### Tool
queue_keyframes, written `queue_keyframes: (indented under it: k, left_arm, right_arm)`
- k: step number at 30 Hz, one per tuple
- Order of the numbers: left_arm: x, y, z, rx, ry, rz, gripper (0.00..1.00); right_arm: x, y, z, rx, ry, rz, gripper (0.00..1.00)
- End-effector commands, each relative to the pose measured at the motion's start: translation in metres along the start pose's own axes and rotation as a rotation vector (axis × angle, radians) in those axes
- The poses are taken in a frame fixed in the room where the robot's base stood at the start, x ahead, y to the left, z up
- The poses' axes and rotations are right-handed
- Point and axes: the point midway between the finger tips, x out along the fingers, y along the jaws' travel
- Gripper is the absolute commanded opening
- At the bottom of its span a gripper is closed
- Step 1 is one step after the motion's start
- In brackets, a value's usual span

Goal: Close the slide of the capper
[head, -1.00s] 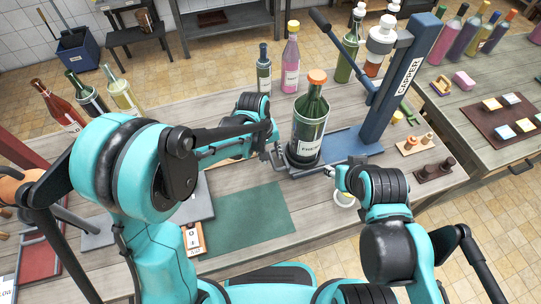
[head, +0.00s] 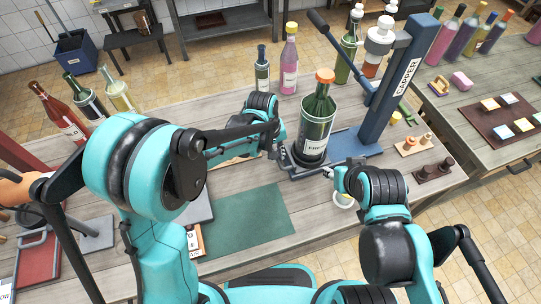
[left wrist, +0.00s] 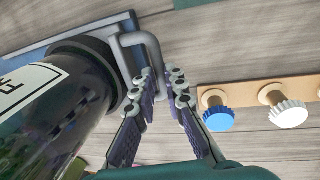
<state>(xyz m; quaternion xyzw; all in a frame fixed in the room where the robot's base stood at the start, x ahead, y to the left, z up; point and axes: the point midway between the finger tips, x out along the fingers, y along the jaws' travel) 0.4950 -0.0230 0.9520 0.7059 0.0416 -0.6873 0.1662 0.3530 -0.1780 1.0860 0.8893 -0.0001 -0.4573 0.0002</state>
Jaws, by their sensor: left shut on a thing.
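The blue capper (head: 388,90) stands at the right of the bench, with its long lever raised to the left. Its blue base (head: 350,145) runs left from the column. A dark green bottle with an orange top (head: 316,115) stands upright on the slide (head: 289,166) at the base's left end, left of the column. In the left wrist view the slide's grey U-shaped handle (left wrist: 150,42) passes between the fingers of my left gripper (left wrist: 166,90), which is shut on it. My right gripper (head: 329,173) is by the base's front edge; its fingers are mostly hidden.
A green mat (head: 250,220) lies left of the base. Stopper racks (head: 413,146) stand right of the column. A pink bottle (head: 289,65) and others stand behind. Bare bench lies behind the left gripper.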

Motion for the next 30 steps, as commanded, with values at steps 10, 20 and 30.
queue_keyframes:
  k: [10,20,30]
  left_arm:
    - [0.012,0.061,-0.001,0.003,0.0,0.001,0.0]
    - [0.02,0.107,-0.002,0.002,0.0,0.001,0.0]
    - [0.022,0.12,-0.002,0.0,0.0,0.0,0.0]
  right_arm:
    - [0.004,0.0,0.003,0.0,0.0,0.0,0.4]
    - [0.005,0.0,0.003,0.0,0.0,0.0,0.4]
    - [0.005,0.0,0.003,0.0,0.0,0.0,0.4]
